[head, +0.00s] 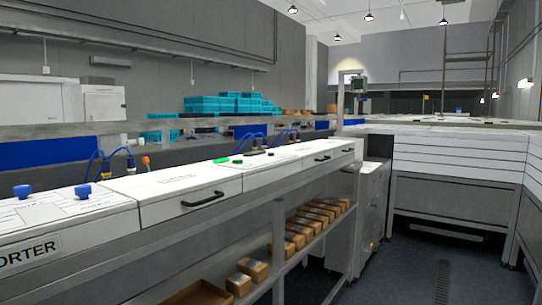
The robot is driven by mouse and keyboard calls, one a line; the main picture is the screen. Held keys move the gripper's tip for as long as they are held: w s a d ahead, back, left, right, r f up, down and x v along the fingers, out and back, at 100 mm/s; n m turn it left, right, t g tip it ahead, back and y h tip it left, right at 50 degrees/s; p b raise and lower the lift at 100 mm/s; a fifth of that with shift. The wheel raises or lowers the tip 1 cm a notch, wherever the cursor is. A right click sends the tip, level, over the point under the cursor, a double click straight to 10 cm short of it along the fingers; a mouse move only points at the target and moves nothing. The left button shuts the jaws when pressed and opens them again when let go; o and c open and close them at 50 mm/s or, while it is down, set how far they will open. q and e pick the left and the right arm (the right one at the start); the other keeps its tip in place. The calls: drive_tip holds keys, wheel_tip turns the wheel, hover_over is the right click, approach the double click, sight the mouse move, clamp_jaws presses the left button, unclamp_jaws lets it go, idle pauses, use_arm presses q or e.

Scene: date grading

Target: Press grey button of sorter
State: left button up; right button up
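The sorter (60,222) is the long white-topped machine at the left, cut off by the left edge. A sign plate (28,250) on its front reads "ORTER", with its start out of frame. Two blue knobs (82,190) stand on its top near the left edge. I cannot make out a grey button. Neither of my grippers is in view.
White covers with black handles (202,199) continue along the line, with small green parts (220,161) on top. Brown boxes (300,232) fill a lower shelf. Teal crates (235,103) stand behind. Dark floor (425,265) is open at the right, before a white-panelled unit (455,155).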

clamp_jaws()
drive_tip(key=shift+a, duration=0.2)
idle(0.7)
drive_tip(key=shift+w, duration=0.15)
